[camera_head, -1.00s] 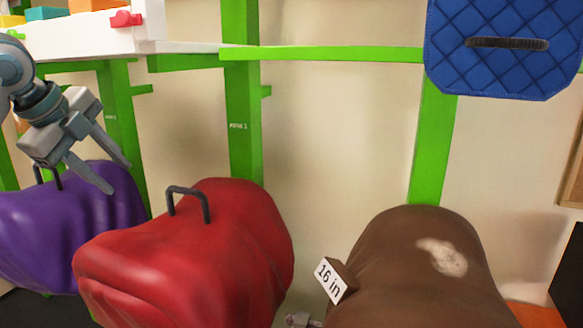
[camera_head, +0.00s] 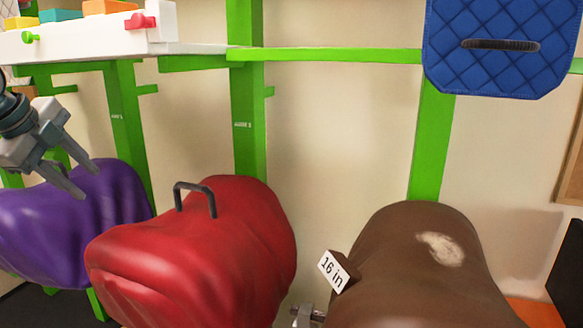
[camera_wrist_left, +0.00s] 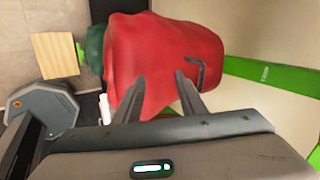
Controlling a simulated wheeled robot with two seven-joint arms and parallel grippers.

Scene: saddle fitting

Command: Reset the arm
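My left gripper (camera_head: 84,178) is at the left of the head view, open and empty, with its fingers in front of the purple saddle (camera_head: 50,235). In the left wrist view its two fingers (camera_wrist_left: 160,97) stand apart with nothing between them, and a red saddle (camera_wrist_left: 150,50) lies beyond. In the head view the red saddle (camera_head: 195,250) with a dark handle sits right of the purple one. A small grey metal part at the bottom edge may be my right gripper (camera_head: 308,315); its fingers cannot be made out.
A brown horse-back form (camera_head: 420,270) with a "16 in" tag (camera_head: 333,270) stands at the right. A blue quilted pad (camera_head: 500,50) hangs above it. Green posts (camera_head: 245,100) and a white shelf (camera_head: 90,42) with coloured blocks stand behind. Bare wall shows in the middle.

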